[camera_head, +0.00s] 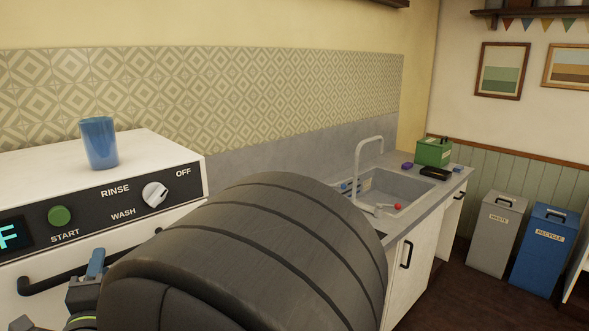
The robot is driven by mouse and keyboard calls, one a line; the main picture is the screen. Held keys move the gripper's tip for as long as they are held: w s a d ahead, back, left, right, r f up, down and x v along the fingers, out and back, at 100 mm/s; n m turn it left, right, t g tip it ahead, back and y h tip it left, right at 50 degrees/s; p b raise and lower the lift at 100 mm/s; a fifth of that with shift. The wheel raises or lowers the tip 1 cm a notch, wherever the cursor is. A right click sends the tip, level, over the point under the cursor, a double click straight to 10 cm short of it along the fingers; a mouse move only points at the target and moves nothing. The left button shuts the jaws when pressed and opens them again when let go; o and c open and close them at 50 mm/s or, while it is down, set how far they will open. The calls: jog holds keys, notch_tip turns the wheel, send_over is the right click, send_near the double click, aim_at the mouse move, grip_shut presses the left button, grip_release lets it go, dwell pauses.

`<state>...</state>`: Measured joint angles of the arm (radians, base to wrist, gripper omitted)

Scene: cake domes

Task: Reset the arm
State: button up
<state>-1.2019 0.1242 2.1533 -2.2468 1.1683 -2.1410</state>
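What looks like my gripper (94,266) shows at the lower left, in front of the white machine's dark handle (60,280). A blue tip and a grey body show, with a green ring below them. I cannot tell whether it is open or shut, or whether it touches the handle. A large dark grey rounded form, apparently my own arm link, fills the lower middle and hides part of the machine and counter.
The white machine (190,143) has a start button and a dial; a blue cup (99,143) stands on top. Right are a sink (405,187), faucet (359,160), green box (433,151) and black item (435,173). Waste (492,240) and recycle (541,255) bins stand beyond open floor.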

dwell(0.3)
jog(key=v, duration=1.6)
jog(key=x, duration=1.7)
jog(key=shift+w, duration=0.1)
jog(key=shift+d+f, duration=0.1)
jog(key=shift+f, duration=0.05)
jog(key=v, duration=1.5)
jog(key=shift+d+f+m+t, duration=0.3)
jog(key=shift+f, duration=0.1)
